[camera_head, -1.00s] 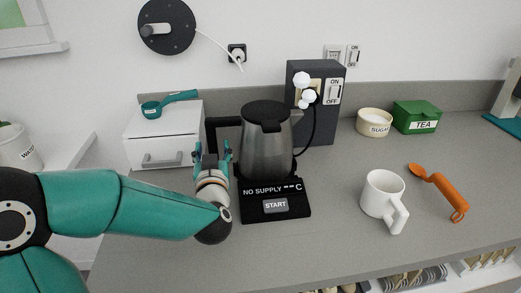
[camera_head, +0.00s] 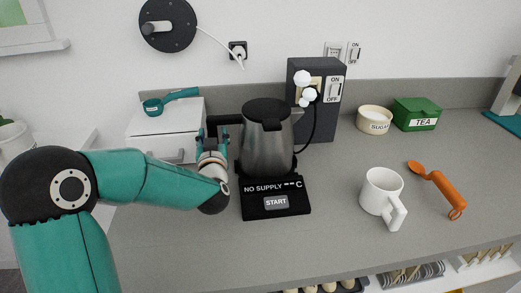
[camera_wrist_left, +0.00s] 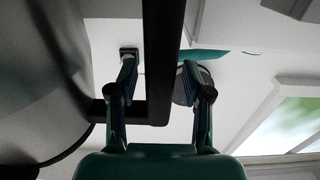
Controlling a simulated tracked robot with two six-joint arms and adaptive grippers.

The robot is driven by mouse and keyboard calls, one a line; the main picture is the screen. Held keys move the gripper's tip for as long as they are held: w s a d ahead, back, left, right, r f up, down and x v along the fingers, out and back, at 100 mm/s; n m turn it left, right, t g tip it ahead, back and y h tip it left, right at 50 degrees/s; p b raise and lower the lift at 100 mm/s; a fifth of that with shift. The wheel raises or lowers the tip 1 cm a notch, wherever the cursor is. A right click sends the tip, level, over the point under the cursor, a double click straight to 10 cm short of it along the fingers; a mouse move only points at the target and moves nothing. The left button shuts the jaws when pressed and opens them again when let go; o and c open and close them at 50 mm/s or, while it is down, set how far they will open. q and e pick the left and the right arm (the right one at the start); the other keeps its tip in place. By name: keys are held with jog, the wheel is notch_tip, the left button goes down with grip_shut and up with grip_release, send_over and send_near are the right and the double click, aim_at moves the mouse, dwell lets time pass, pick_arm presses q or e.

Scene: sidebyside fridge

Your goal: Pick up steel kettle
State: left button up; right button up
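The steel kettle (camera_head: 266,150), grey with a black lid, stands upright on its black base (camera_head: 276,202) with a START button. Its black handle (camera_head: 222,119) points left. My left gripper (camera_head: 212,140) is at the handle, left of the kettle body. In the left wrist view, the dark handle (camera_wrist_left: 162,60) runs between the two fingers of my left gripper (camera_wrist_left: 158,72), with gaps showing on both sides. The gripper is open there. The kettle body (camera_wrist_left: 35,85) fills the left of that view. My right gripper is not in view.
A white drawer box (camera_head: 165,133) with a teal scoop (camera_head: 170,101) stands behind my left arm. A dark socket box (camera_head: 318,85) with a cable is behind the kettle. Counter between is clear.

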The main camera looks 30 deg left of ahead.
pick_arm(q)
grip_shut()
jog(key=shift+r, duration=0.2)
jog(key=shift+r, duration=0.8)
notch_tip(320, 180, up, 18)
jog(key=p, duration=0.4)
jog(key=shift+r, duration=0.2)
